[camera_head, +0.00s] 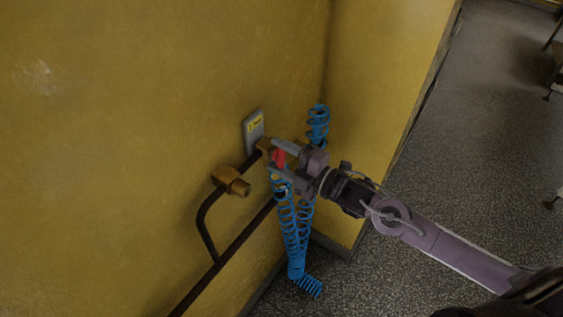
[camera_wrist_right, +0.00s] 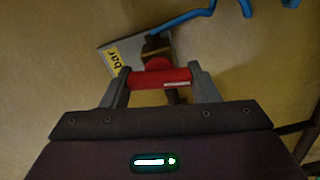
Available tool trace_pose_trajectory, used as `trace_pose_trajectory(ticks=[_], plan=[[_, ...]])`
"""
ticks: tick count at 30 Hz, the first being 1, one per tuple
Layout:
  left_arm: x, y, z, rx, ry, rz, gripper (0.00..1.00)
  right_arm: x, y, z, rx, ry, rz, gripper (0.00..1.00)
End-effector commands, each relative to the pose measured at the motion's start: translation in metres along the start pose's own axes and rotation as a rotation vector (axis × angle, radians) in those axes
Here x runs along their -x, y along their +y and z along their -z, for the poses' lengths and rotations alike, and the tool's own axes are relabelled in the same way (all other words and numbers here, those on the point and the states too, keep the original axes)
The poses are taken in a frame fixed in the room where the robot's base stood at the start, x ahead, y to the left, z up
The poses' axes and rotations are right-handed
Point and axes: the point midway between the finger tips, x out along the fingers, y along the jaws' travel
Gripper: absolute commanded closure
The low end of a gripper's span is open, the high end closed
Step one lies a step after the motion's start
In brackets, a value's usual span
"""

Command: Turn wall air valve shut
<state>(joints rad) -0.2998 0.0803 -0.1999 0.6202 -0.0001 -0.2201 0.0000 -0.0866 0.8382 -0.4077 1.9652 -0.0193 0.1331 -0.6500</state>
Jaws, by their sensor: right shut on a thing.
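The wall air valve has a red handle (camera_head: 278,158) at the end of a dark pipe on the yellow wall. The handle also shows in the right wrist view (camera_wrist_right: 162,78), lying crosswise between the fingers. My right gripper (camera_head: 280,160) is shut on this red handle, one finger at each end. In the right wrist view my right gripper (camera_wrist_right: 163,84) covers part of the valve's front. The brass valve body (camera_wrist_right: 156,50) shows just behind the handle. My left gripper is not in view.
A grey plate with a yellow label (camera_head: 254,130) is on the wall above the valve. A brass fitting (camera_head: 232,182) sticks out to the left on the pipe (camera_head: 208,220). A blue coiled hose (camera_head: 293,235) hangs below and behind my gripper. The speckled floor (camera_head: 480,150) at right is mostly clear.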

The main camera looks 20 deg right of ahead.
Motion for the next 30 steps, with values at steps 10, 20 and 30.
trace_pose_trajectory(ticks=[10,20,30], plan=[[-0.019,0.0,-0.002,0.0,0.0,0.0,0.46,0.0,-0.004,0.0,0.185,0.001,0.003,0.68],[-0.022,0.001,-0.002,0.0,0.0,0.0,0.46,0.0,-0.003,0.0,0.237,0.0,0.003,0.68],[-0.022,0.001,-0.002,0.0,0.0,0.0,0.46,0.0,-0.003,0.0,0.238,0.0,0.004,0.68]])
